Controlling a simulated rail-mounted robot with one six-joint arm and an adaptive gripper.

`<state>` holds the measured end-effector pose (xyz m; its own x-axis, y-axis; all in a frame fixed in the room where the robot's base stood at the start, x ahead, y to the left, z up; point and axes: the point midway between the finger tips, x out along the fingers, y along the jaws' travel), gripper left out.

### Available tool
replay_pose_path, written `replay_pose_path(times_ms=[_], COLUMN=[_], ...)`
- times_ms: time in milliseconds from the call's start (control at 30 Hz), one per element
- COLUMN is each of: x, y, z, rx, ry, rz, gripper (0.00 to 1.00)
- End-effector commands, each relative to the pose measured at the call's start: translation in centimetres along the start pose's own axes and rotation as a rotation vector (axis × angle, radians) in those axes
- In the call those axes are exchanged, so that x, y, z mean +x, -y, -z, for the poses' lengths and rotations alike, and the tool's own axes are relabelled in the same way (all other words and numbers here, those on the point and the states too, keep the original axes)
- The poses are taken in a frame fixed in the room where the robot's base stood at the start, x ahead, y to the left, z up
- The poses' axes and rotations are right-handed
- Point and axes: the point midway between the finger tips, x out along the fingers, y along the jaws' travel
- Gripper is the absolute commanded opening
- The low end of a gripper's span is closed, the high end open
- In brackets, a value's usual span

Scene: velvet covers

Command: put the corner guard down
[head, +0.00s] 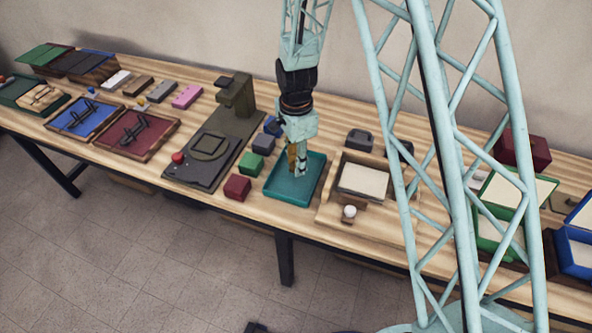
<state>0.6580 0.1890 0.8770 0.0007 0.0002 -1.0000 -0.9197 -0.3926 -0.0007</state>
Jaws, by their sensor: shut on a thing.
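My gripper (299,172) points down over the teal tray (285,192), right of the middle of the table. It is shut on a small brownish-gold piece (292,158), which looks to be the corner guard. The piece shows at the left side of the fingers, and part of it is hidden by them. I cannot tell whether it touches the tray floor. The rest of the tray floor that I can see is bare.
A dark press-like machine (236,97) is farther left. A wooden holder with a cream pad (362,181) stands close right. My lattice arm hides part of the right side.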

Motion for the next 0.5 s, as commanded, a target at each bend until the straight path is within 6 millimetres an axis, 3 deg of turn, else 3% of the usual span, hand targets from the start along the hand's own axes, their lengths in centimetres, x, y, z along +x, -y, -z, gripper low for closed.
replay_pose_path(times_ms=[500], x=[3.5], y=[0.0], z=[0.0], rx=[0.0], ry=[0.0], rz=[0.0], gripper=[0.21])
